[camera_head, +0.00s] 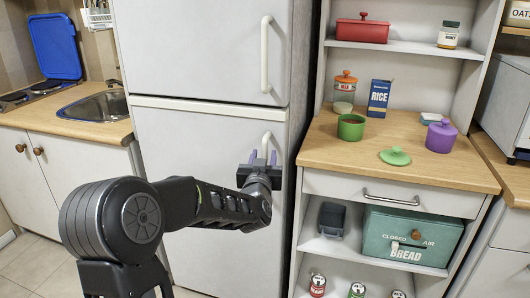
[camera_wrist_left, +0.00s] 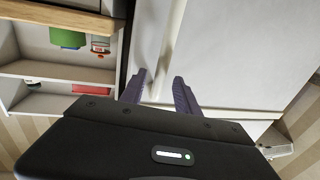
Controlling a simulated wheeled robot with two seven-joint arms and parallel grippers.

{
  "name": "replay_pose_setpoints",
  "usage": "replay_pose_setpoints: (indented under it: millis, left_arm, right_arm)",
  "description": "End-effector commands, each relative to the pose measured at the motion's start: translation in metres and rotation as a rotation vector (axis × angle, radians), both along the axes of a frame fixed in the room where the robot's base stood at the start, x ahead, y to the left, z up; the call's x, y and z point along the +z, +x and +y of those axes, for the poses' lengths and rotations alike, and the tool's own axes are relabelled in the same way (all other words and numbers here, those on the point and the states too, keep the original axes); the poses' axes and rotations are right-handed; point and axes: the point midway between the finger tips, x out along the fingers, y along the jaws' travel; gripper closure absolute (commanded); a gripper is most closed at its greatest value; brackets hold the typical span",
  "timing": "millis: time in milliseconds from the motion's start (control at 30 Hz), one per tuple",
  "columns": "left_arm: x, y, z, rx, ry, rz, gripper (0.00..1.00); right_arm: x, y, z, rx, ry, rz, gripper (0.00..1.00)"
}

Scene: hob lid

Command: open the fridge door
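The white fridge (camera_head: 208,60) stands in the middle of the head view, with an upper door and a lower door (camera_head: 190,150), both closed. The upper door has a long pale vertical handle (camera_head: 265,55). The lower door's handle (camera_head: 266,142) shows just above my left gripper (camera_head: 263,158); its lower part is hidden by the gripper. My left gripper is open, its two purple fingers pointing at the fridge front on either side of the handle's line. In the left wrist view the fingers (camera_wrist_left: 160,92) are spread, with a pale strip between them; contact is unclear. My right gripper is not in view.
To the right stands a wooden-topped cabinet (camera_head: 440,165) with jars, a rice box (camera_head: 379,98) and a green bread box (camera_head: 410,237). To the left is a counter with a sink (camera_head: 103,107) and a blue hob lid (camera_head: 55,47).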

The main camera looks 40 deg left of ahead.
Motion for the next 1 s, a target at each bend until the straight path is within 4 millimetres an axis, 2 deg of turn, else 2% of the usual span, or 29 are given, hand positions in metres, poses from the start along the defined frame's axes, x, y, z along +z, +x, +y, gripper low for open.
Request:
replay_pose_setpoints:
  millis: [200,533,1000]
  left_arm:
    - [0.000,0.022,0.012,-0.001,-0.001,0.001,0.62]
    - [0.000,0.025,0.014,-0.001,0.000,0.000,0.63]
    - [0.000,0.025,0.014,-0.001,0.000,0.000,1.00]
  right_arm:
    - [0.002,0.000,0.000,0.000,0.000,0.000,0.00]
    - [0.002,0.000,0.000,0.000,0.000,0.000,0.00]
    - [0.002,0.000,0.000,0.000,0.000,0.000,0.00]
